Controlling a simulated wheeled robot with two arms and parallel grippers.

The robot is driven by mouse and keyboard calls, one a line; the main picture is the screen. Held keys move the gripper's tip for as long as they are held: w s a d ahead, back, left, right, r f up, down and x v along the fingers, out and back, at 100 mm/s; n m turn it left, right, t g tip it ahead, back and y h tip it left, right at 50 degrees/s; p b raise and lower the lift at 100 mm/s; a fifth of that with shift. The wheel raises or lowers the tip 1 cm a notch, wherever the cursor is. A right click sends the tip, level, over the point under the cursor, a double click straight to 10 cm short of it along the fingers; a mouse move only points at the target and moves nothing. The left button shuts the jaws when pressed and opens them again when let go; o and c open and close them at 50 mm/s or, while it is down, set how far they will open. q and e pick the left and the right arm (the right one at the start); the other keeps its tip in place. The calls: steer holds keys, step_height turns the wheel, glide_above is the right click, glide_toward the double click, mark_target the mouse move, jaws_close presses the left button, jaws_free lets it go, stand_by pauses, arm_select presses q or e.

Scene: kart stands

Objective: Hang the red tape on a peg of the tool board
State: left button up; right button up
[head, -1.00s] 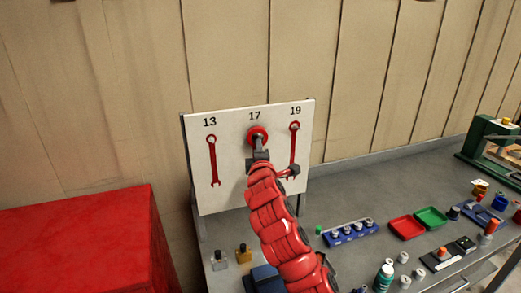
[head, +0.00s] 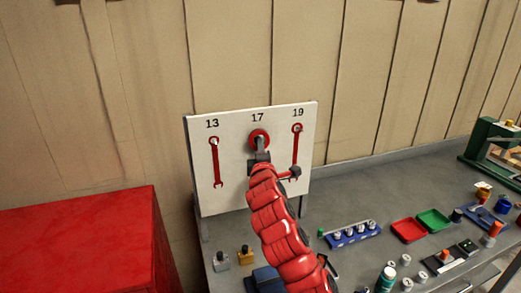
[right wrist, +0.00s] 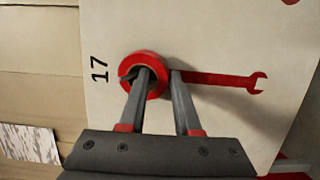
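The white tool board (head: 237,185) stands at the back of the bench, with red wrench outlines under 13, 17 and 19. The red tape (head: 251,137), a ring, is at the upper end of the 17 outline, close against the board. My right gripper (head: 260,144) reaches up to it. In the right wrist view one finger is in the hole of the tape (right wrist: 157,60) and the other is just outside its rim, with the wall between them. A small dark tip, perhaps the peg, shows in the hole. My left gripper is not in view.
A red cabinet (head: 80,240) stands at the left. The grey bench (head: 340,190) holds a blue socket rail (head: 350,236), a red tray (head: 408,230), a green tray (head: 433,219) and several small parts to the right of my arm.

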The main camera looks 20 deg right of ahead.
steer(key=shift+o, duration=0.6)
steer(key=shift+s, duration=0.15)
steer(key=p+v, duration=1.1)
steer(key=v, duration=0.6)
steer(key=shift+p, duration=0.4)
steer(key=shift+s+a, duration=0.1)
